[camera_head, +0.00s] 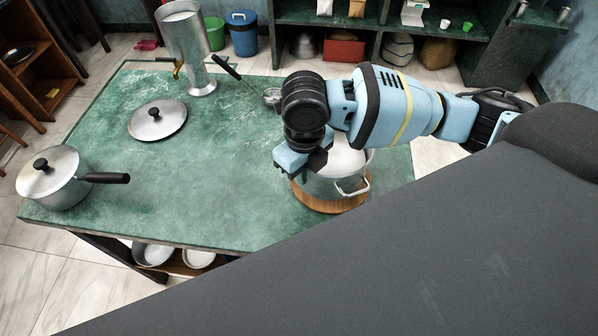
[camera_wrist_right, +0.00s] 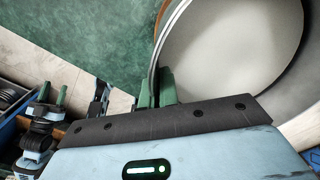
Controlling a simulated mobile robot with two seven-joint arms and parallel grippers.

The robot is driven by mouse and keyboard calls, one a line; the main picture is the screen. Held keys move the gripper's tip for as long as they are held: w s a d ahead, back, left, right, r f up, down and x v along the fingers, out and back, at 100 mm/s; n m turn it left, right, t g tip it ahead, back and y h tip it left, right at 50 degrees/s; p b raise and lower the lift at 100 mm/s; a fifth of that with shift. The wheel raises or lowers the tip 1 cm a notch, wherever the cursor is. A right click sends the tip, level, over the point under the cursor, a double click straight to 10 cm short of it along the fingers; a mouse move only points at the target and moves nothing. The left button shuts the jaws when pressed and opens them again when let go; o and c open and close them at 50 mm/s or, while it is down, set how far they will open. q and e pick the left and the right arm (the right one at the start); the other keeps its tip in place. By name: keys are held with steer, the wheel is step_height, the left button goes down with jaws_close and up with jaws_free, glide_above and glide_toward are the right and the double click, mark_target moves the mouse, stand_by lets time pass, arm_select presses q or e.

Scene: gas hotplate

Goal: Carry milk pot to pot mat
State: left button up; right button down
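The milk pot (camera_head: 326,187) is a silver pot with a wire side handle, filled with white milk (camera_head: 345,160). It stands upright on the round wooden pot mat (camera_head: 325,205) at the table's right side, partly hidden by my right arm. My right gripper (camera_head: 303,170) is at the pot's left side. In the right wrist view its green fingers (camera_wrist_right: 156,90) close around the edge of the pot (camera_wrist_right: 178,28), and an edge of the mat (camera_wrist_right: 163,14) shows beside it. My left gripper (camera_wrist_right: 52,98) shows only in that view, low on the left, open and empty, away from the pot.
A lidded saucepan (camera_head: 62,180) stands at the table's left corner. A loose lid (camera_head: 157,119) and a tall metal dispenser (camera_head: 186,48) stand farther back. The green table (camera_head: 215,185) is bare in the middle. Shelves (camera_head: 420,30) stand behind.

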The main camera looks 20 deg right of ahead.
steer(key=shift+w+d+r, duration=0.15)
steer(key=shift+d, duration=0.35)
steer(key=shift+d+f, duration=0.2)
steer(key=shift+f, duration=1.6)
steer(key=shift+f, duration=0.1)
steer(key=c, duration=2)
jaws_free()
steer(key=shift+f, duration=0.15)
steer(key=o, duration=0.3)
arm_select(q)
steer(key=shift+w+a+r+p, duration=0.1)
steer(key=shift+w+r+p, duration=0.4)
steer(key=shift+r, duration=0.15)
arm_select(e)
step_height(320, 180, up, 12)
steer(key=shift+a+r, duration=0.1)
steer(key=shift+r, duration=0.05)
